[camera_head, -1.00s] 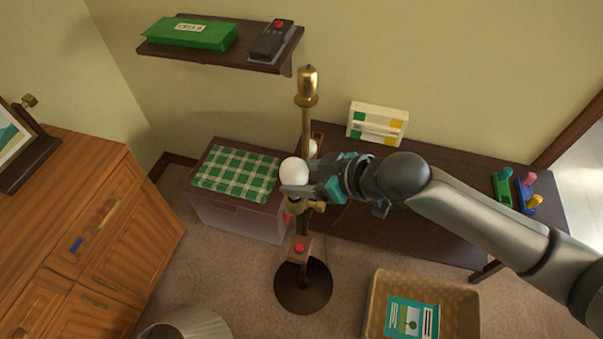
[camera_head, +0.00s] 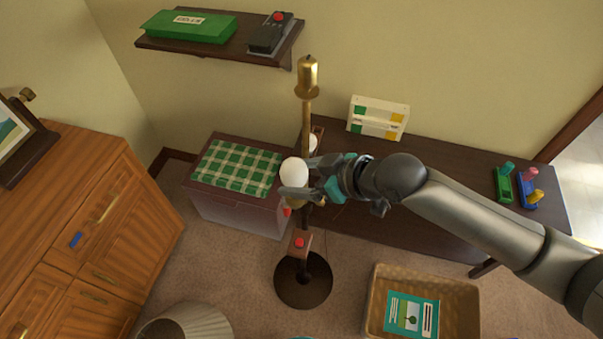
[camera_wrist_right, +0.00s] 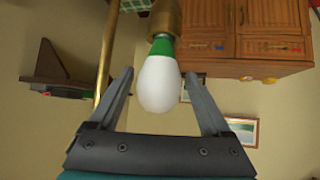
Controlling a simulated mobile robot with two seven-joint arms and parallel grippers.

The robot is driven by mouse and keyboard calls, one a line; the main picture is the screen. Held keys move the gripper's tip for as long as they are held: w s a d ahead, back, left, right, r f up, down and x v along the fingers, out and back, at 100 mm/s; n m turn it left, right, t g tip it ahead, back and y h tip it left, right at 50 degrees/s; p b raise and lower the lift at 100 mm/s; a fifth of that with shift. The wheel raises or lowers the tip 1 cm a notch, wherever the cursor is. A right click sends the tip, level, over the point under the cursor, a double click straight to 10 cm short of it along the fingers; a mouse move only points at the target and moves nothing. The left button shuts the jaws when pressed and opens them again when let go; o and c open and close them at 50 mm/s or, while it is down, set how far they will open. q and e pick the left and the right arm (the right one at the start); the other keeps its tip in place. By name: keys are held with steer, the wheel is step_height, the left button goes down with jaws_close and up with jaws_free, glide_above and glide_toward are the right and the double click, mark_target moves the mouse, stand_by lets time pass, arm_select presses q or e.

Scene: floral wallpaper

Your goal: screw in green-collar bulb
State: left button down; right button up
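The white bulb (camera_head: 293,171) stands upright at the lamp's lower brass socket (camera_head: 297,203). In the right wrist view the bulb (camera_wrist_right: 158,88) shows its green collar (camera_wrist_right: 161,46) against the brass socket (camera_wrist_right: 166,17); how deep it sits is hidden. My right gripper (camera_head: 303,184) is at the bulb from the right. In its wrist view the fingers (camera_wrist_right: 159,75) are spread on both sides of the bulb, with a gap on each side. The lamp has a brass pole (camera_head: 307,117) and a dark round base (camera_head: 303,287). My left gripper is out of view.
A second white round thing (camera_head: 312,143) shows behind the pole, by the dark table (camera_head: 440,160). A chest with a green checked cloth (camera_head: 238,167) stands left of the lamp. A wicker basket (camera_head: 459,306) and a lampshade (camera_head: 190,324) are on the floor. A shelf (camera_head: 219,51) hangs above.

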steer(key=shift+o, duration=1.1)
steer(key=shift+d, duration=0.1)
steer(key=v, duration=1.5)
steer(key=shift+r, duration=0.15)
